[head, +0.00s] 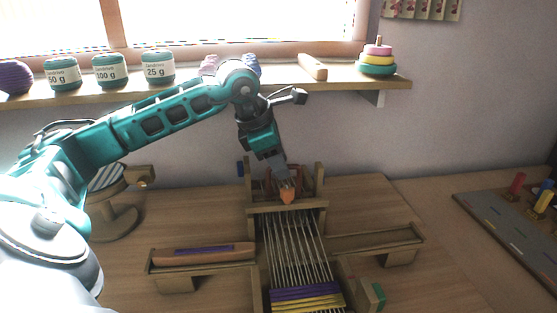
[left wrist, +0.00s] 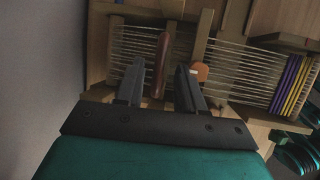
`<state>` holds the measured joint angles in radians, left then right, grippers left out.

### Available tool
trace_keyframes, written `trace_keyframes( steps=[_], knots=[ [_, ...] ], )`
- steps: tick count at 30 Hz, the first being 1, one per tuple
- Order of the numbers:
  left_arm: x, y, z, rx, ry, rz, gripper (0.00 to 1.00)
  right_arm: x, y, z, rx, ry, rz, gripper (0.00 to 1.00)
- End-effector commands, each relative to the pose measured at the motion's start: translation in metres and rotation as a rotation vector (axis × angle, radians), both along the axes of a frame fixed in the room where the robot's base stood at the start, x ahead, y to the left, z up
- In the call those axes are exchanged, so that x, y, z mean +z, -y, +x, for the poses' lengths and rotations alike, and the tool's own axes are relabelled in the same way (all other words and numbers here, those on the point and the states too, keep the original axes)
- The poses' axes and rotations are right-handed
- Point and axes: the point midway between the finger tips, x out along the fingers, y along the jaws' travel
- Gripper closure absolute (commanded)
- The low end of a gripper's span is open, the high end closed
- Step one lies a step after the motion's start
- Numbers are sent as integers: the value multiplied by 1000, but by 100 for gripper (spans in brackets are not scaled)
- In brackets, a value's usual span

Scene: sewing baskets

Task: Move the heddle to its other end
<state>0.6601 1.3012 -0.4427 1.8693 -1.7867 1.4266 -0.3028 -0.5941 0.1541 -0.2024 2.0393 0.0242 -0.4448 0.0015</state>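The loom stands on the table, its pale warp threads (head: 295,245) running front to back. A wooden crossbar (head: 262,207) spans the threads near the back posts and looks like the heddle; it also shows in the left wrist view (left wrist: 204,30). An orange tab (head: 287,194) sits at its middle, partly behind a finger in the left wrist view (left wrist: 200,72). My left gripper (head: 284,181) points down over the loom's back end. In the left wrist view it is open, with a red-brown rod (left wrist: 160,62) visible between the fingers; contact cannot be told. My right gripper is not in view.
A side ledge (head: 170,265) at left holds a shuttle-like wooden piece (head: 205,251); another ledge (head: 375,239) is at right. Purple and yellow weaving (head: 305,298) lies at the front. A round wooden stand (head: 115,215) is at left. A shelf (head: 215,90) with yarn runs behind.

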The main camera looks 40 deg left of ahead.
Motion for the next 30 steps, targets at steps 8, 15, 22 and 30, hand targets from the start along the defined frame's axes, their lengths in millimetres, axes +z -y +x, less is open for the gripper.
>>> trace_keyframes(
  steps=[8,15,22,30],
  knots=[
    [15,-2,-5,1,5,3,62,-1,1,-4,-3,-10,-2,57],
    [63,-8,-26,2,6,3,62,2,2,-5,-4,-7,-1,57],
    [102,-11,-45,0,3,2,62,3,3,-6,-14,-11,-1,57],
    [117,-13,-53,0,0,0,62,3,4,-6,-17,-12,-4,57]
  ],
)
